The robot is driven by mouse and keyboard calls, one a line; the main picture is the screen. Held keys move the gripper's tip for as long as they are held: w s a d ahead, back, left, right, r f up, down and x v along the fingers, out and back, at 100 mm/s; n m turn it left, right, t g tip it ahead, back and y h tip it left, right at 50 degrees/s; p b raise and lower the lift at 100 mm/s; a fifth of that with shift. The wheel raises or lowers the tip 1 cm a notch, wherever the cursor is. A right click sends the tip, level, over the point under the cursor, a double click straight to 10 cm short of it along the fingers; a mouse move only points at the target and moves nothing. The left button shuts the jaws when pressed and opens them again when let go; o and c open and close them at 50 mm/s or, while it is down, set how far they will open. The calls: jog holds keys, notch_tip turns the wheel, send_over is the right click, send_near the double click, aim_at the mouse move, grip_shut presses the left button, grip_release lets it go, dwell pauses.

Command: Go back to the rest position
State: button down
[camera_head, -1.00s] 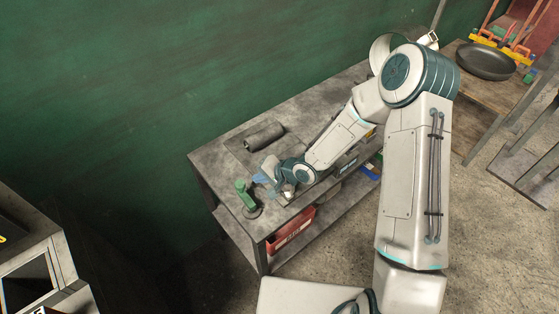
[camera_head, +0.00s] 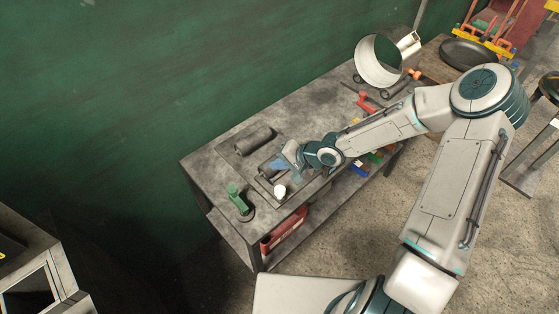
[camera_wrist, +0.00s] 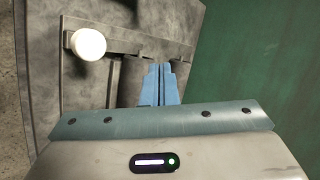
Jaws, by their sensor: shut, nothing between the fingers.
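My gripper (camera_head: 279,167) is over the grey metal workbench (camera_head: 300,107), beside a dark cylinder on its top. In the wrist view, the blue fingers of my gripper (camera_wrist: 159,82) are together with nothing between them. The head view shows the gripper small and partly covered by my own wrist. A white round knob-like object (camera_head: 280,191) stands near the bench's front edge, just below the gripper in the picture. It also shows in the wrist view (camera_wrist: 88,44), left of and apart from the fingers.
A dark roller (camera_head: 254,140) lies behind the gripper. A green tool (camera_head: 237,198) stands at the bench's left end. A red bin (camera_head: 283,231) sits on the lower shelf. A green wall runs behind.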

jog(key=shift+w+d+r, duration=0.1)
jog(key=shift+d+r, duration=0.1)
jog(key=shift+d, duration=0.05)
dwell(0.5)
jog(key=s+d+r+n+h+b, duration=0.2)
jog(key=d+r+h, duration=0.3)
jog(key=d, duration=0.4)
jog(key=s+d+r+n+h+b, duration=0.1)
jog(key=s+d+r+h+b, duration=0.25)
jog(key=d, duration=0.65)
jog(key=s+d+r, duration=0.1)
jog(key=s+r, duration=1.1)
jog(key=s, duration=0.4)
jog(key=shift+n+t+b, duration=0.3)
jog(key=shift+t+b, duration=0.1)
jog(key=shift+b, duration=0.05)
